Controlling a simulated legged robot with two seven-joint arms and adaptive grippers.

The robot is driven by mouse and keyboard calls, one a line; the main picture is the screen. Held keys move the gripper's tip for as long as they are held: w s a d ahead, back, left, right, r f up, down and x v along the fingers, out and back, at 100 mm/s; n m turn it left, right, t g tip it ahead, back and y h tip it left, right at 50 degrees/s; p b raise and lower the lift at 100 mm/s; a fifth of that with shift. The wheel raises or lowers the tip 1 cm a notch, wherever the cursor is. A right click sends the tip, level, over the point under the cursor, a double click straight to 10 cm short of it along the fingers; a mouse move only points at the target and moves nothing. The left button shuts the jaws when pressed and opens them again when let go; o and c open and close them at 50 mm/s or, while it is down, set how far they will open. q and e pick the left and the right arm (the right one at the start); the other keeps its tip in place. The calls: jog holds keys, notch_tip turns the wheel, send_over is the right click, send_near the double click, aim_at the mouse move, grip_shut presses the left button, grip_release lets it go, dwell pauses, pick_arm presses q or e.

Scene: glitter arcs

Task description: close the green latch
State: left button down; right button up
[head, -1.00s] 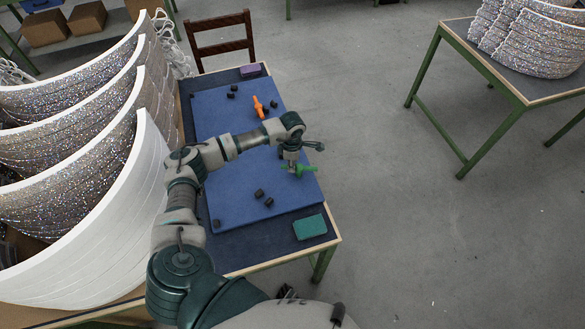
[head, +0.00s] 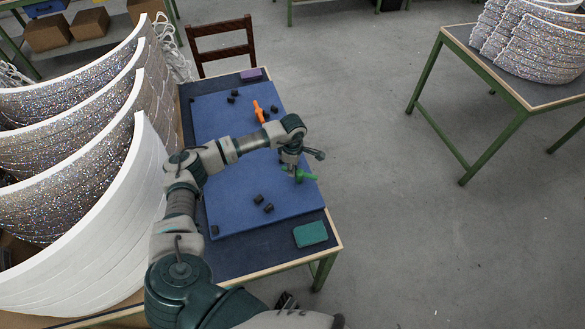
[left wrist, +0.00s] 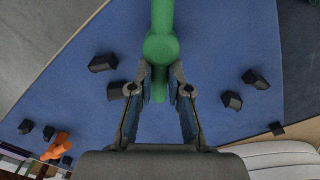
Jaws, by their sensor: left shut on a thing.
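The green latch (head: 307,177) is near the right edge of the blue board (head: 232,208). In the left wrist view the green latch (left wrist: 160,45) shows a round hub, with a bar running up out of the picture and a narrower part reaching down between my fingers. My left gripper (head: 296,171) is above the latch in the head view and partly hides it. In the left wrist view my left gripper (left wrist: 160,85) is shut on the narrow part, one finger on each side. My right gripper cannot be made out.
An orange latch (head: 259,111) and several small black blocks (head: 257,198) are on the board. A teal block (head: 310,234) and a purple block (head: 251,74) lie on the table. Large glittering arcs (head: 85,190) stand close on the left. A chair (head: 222,47) is behind.

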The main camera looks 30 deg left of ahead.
pick_arm(q)
jog(key=c, duration=1.2)
grip_release()
jog(key=shift+w+r, duration=0.15)
jog(key=shift+r, duration=0.05)
jog(key=shift+c, duration=0.2)
jog(key=shift+o, duration=0.6)
jog(key=shift+f, duration=0.15)
notch_tip(320, 180, up, 12)
jog(key=shift+f, duration=0.15)
